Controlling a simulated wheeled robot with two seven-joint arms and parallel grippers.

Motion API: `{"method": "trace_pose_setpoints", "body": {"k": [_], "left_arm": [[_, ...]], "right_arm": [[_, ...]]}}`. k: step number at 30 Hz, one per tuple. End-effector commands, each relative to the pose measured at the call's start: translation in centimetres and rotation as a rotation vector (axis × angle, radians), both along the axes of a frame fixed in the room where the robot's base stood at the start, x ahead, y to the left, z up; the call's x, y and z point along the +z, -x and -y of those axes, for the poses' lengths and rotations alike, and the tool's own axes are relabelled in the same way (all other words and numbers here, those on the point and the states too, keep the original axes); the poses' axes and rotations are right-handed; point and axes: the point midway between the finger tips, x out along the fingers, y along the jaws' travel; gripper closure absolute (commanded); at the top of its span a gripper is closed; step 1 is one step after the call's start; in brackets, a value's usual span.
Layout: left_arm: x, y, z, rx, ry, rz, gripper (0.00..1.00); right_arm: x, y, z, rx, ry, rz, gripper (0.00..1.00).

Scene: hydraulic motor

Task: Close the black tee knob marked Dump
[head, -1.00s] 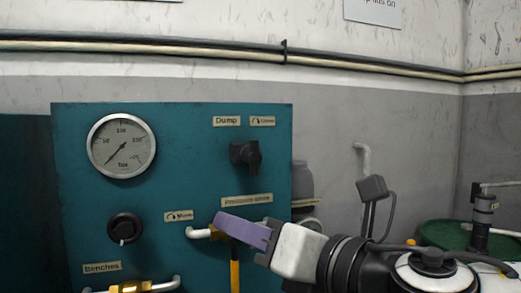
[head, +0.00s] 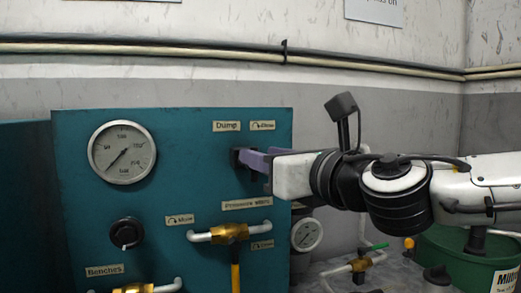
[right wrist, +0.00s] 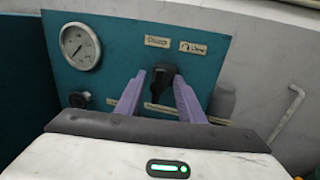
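The black tee knob (right wrist: 161,84) sits on the teal panel below the label reading Dump (head: 227,126). In the head view my right gripper (head: 251,160) covers most of the knob, and only a dark edge shows at its left. In the right wrist view the two purple fingers of my right gripper (right wrist: 157,95) are spread apart, one on each side of the knob. Whether either finger touches the knob I cannot tell. My left gripper is not in view.
The teal panel (head: 75,215) also carries a round gauge (head: 122,152), a black round knob (head: 126,233) and a yellow-handled valve (head: 230,233) on a white pipe. A green drum (head: 470,255) stands at the right.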

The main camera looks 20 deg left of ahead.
Motion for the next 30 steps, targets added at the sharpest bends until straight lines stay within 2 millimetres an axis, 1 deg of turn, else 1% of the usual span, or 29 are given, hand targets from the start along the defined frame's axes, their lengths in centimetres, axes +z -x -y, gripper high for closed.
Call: {"method": "trace_pose_setpoints", "body": {"k": [1,5,14,15,17,21,30], "left_arm": [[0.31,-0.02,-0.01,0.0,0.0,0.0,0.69],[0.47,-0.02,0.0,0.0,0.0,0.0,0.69],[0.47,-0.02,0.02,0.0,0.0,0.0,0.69],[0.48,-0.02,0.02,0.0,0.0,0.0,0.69],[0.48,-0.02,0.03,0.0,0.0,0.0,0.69],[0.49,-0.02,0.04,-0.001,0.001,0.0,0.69],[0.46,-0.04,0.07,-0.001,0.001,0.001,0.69]], "right_arm": [[0.09,-0.47,-0.5,0.0,0.001,-0.001,0.65],[0.05,-1.13,-1.19,0.001,0.0,0.0,0.65],[-0.03,-1.36,-1.39,0.001,-0.001,-0.001,0.65],[-0.02,-1.36,-1.39,0.001,-0.001,-0.001,0.66],[-0.02,-1.35,-1.38,0.001,-0.001,-0.001,0.77],[-0.04,-1.35,-1.36,0.0,-0.001,-0.001,1.0],[-0.4,-1.37,-1.34,0.001,-0.003,-0.009,1.0]]}}
